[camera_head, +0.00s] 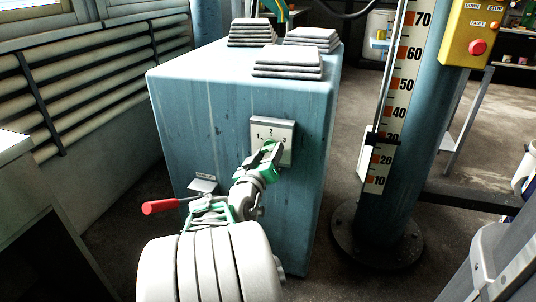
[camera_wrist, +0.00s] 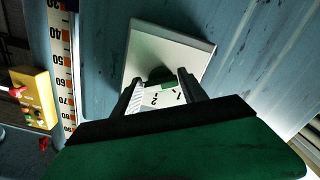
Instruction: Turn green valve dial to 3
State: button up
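The dial plate (camera_head: 287,126) is a pale square on the front of the blue cabinet, marked 1, 2 and 3. My gripper (camera_head: 266,152) is right in front of it and covers the dial itself in the head view. In the wrist view the plate (camera_wrist: 196,46) appears upside down, with 1 and 2 readable. The green valve dial (camera_wrist: 161,76) shows dark between the two fingers of my gripper (camera_wrist: 160,76). The fingers are apart, one on each side of the dial, with small gaps seeming to remain. Which number the dial points to is hidden.
The blue cabinet (camera_head: 215,110) carries stacks of grey slabs (camera_head: 288,64). A red-handled lever (camera_head: 160,206) sticks out at its lower left. A blue column with a numbered scale (camera_head: 400,80) and a yellow control box (camera_head: 477,32) stands to the right, with floor between.

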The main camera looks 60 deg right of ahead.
jog(key=o, duration=0.3)
jog(key=a, duration=0.5)
jog(key=s+a+p, duration=0.1)
jog(key=a, duration=0.1)
jog(key=shift+s+a, duration=0.1)
jog(key=shift+a, duration=0.25)
